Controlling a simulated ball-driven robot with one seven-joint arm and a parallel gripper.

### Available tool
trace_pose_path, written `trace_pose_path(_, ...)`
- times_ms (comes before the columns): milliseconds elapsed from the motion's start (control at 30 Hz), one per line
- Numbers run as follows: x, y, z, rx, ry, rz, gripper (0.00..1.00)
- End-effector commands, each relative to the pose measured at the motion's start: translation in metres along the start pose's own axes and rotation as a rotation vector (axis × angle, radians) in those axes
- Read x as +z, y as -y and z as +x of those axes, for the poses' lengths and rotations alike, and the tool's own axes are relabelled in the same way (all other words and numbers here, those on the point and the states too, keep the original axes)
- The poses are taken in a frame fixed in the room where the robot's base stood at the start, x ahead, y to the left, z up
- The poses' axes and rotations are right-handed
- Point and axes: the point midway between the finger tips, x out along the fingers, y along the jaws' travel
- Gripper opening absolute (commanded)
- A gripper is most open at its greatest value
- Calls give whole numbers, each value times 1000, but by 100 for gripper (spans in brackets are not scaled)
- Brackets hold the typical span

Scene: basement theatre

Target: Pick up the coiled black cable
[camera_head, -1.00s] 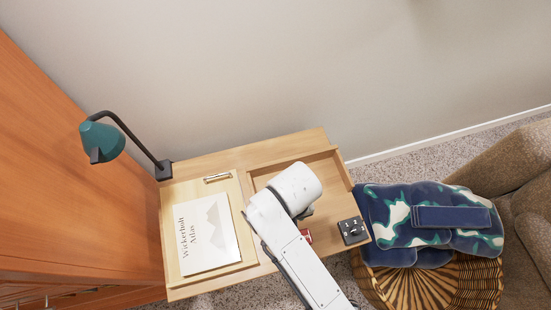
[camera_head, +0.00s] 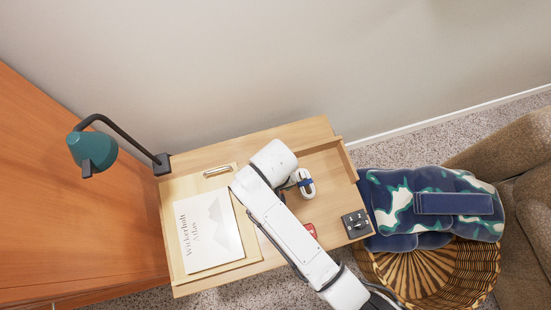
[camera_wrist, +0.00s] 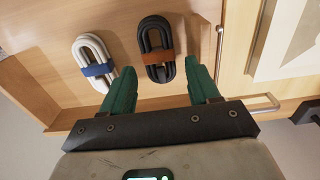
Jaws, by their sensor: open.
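The coiled black cable (camera_wrist: 155,43) with a brown band lies in the open wooden tray part of the table, seen in the wrist view just beyond and between my fingertips. My arm hides it in the head view. My gripper (camera_wrist: 163,82) is open with green fingers apart and nothing between them. A coiled white cable (camera_wrist: 92,57) with a blue band lies to the left of the black one; it also shows in the head view (camera_head: 304,183).
The tray has raised wooden walls (camera_head: 348,160). A red object (camera_head: 310,230) and a dark switch box (camera_head: 356,223) are near its front right. A Wickerholt Atlas book (camera_head: 208,231) lies left, beside a teal lamp (camera_head: 92,150). A basket (camera_head: 430,275) with a blanket stands right.

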Motion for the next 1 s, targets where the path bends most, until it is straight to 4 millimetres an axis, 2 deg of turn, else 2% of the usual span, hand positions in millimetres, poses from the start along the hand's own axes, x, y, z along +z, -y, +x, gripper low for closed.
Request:
trace_pose_path(267, 4, -2, 38, 1, 3, 0, 61)
trace_pose_path(567, 4, -2, 44, 0, 1, 0, 61)
trace_pose_path(1000, 4, -2, 43, 0, 1, 0, 20)
